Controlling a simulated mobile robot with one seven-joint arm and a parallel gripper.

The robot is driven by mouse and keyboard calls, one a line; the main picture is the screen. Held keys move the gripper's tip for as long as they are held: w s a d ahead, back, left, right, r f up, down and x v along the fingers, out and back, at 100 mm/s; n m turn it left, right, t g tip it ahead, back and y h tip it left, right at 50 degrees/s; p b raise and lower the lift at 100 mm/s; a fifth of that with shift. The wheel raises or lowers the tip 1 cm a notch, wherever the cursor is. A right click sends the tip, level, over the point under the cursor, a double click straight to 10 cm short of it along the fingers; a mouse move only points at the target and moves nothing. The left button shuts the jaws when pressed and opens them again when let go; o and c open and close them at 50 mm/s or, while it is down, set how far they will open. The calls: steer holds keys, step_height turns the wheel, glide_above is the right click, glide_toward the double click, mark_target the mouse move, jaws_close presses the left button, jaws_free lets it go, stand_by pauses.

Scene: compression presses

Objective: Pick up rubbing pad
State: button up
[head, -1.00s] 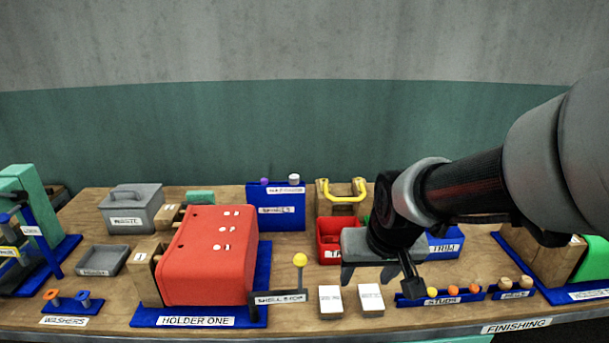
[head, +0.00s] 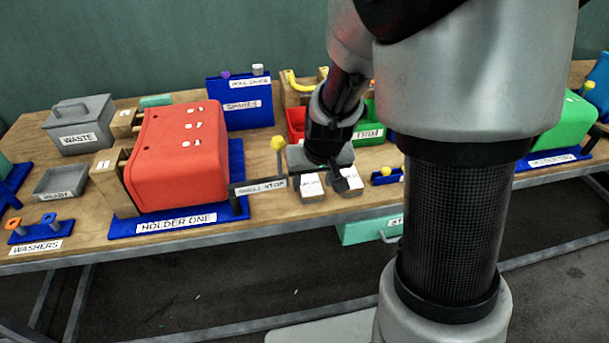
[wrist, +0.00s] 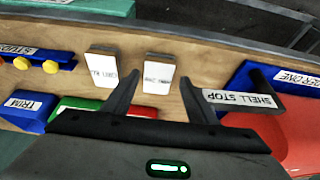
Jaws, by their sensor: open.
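Two small pale blocks with white printed labels lie side by side near the table's front edge. Their print is too small to read surely, so I cannot tell which is the rubbing pad. The left block (head: 309,191) shows in the wrist view as the right-hand block (wrist: 158,76); the other block (head: 348,183) is the left-hand one there (wrist: 103,68). My gripper (head: 319,181) is open and empty over the blocks. In the wrist view its fingertips (wrist: 159,80) appear on either side of the right-hand block, with no visible contact.
The shell stop lever (head: 258,187) with a yellow knob stands close left of my gripper, beside the red holder one press (head: 180,160). A blue stud rack (wrist: 40,58) lies beside the blocks. My arm hides part of the table's right.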

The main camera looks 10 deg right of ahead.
mark_target(311, 185)
steer(key=x, duration=0.2)
steer(key=b+x, duration=0.1)
steer(key=x, duration=0.1)
steer(key=shift+w+d+f, duration=0.15)
steer(key=shift+w+f, duration=0.05)
steer(key=shift+w, duration=0.35)
steer(key=c, duration=0.8)
steer(key=shift+r, duration=0.2)
